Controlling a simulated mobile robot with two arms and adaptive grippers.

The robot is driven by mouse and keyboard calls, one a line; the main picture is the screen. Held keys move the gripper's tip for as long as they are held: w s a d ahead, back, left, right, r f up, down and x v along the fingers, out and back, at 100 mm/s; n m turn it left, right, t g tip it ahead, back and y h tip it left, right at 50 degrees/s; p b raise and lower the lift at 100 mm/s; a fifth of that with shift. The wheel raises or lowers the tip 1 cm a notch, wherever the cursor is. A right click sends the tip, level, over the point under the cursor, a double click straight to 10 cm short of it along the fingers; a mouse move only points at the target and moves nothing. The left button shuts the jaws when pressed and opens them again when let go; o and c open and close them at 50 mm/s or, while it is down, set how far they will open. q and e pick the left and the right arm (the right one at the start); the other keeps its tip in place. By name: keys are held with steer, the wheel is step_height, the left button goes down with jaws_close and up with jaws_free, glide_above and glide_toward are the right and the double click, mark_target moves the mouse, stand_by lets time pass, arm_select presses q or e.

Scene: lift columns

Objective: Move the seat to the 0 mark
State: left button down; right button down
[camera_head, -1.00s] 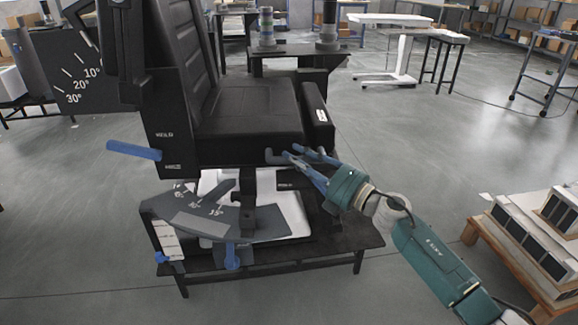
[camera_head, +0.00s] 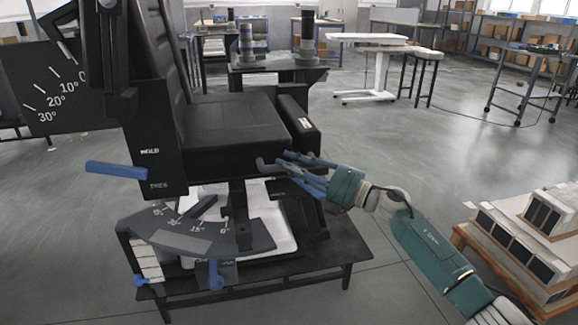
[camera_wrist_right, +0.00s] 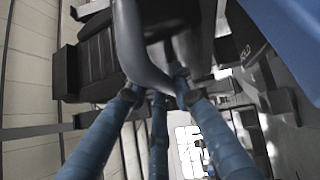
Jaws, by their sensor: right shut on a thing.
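The black padded seat (camera_head: 230,125) is on a low dark stand, its backrest rising at the left. Under it is a grey curved scale (camera_head: 190,240) with degree marks and a dark pointer bar (camera_head: 198,208) just above; I cannot tell which mark it points to. A second black plate (camera_head: 55,95) beside the backrest is marked 0, 10°, 20°, 30°. My right gripper (camera_head: 280,168) is at the front edge of the seat, its blue fingers shut on a grey handle (camera_head: 262,165). In the right wrist view the grey curved handle (camera_wrist_right: 130,45) lies at the fingertips. My left gripper is not in view.
A blue lever (camera_head: 115,170) sticks out from the seat's left side. Blue knobs (camera_head: 215,278) are below the scale. A wooden pallet with pale, dark-fronted blocks (camera_head: 510,245) stands at the right. A white table (camera_head: 380,40) and shelves are behind. Open floor lies between.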

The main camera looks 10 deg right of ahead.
steer(key=shift+w+d+r+t, duration=0.2)
steer(key=shift+d+t, duration=0.1)
steer(key=shift+d, duration=0.25)
steer(key=c, duration=1.7)
jaws_free()
steer(key=shift+f, duration=0.1)
steer(key=shift+o, duration=1.2)
steer(key=shift+d, duration=0.1)
steer(key=shift+f, duration=0.1)
steer(key=shift+s, duration=0.1)
steer(key=shift+s+d+f, duration=0.1)
steer(key=shift+s+f, duration=0.05)
steer(key=shift+s, duration=0.1)
steer(key=v, duration=1.1)
steer(key=shift+d+r, duration=0.2)
steer(key=shift+d, duration=0.05)
